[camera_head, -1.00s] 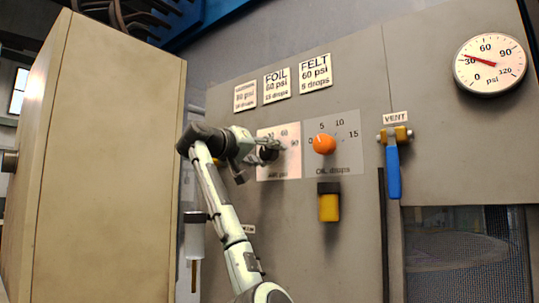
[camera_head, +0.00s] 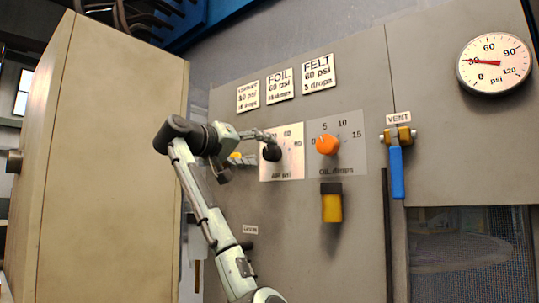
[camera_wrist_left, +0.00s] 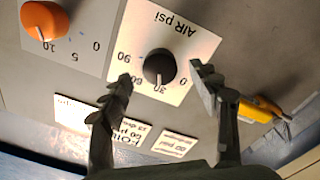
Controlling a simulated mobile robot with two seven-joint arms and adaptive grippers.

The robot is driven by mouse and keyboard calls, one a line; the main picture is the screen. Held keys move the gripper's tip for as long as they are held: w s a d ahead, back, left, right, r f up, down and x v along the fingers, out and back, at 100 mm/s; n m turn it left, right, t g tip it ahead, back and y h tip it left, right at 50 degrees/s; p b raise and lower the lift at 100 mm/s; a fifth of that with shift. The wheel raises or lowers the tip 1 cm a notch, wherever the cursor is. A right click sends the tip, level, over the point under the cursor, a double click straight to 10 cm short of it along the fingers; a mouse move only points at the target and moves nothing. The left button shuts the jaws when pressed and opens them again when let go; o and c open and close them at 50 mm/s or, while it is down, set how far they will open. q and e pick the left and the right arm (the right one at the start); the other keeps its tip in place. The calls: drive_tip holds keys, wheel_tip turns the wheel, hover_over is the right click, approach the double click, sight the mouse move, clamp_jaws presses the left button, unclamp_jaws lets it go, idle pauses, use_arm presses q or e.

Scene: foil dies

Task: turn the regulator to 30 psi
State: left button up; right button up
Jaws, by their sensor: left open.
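The regulator is a black round knob (camera_head: 271,153) on a pale plate marked AIR psi. In the left wrist view the knob (camera_wrist_left: 160,66) sits between and beyond my fingertips, its white mark pointing near 30. My left gripper (camera_head: 256,147) is open, just left of the knob in the head view; its fingers (camera_wrist_left: 160,74) show a gap on both sides of the knob. The round gauge (camera_head: 494,65) at top right has its red needle at about 30 psi. My right gripper is not in view.
An orange oil knob (camera_head: 327,145) is right of the regulator, with a yellow-and-black part (camera_head: 331,203) below. A blue-handled vent valve (camera_head: 397,172) is further right. Paper-like labels (camera_head: 282,86) sit above. A large beige cabinet (camera_head: 95,150) stands at left.

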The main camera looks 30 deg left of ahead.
use_arm(q)
drive_tip(key=s, duration=0.6)
drive_tip(key=shift+s+a, duration=0.25)
drive_tip(key=shift+a, duration=0.05)
drive_tip(key=shift+f, duration=0.1)
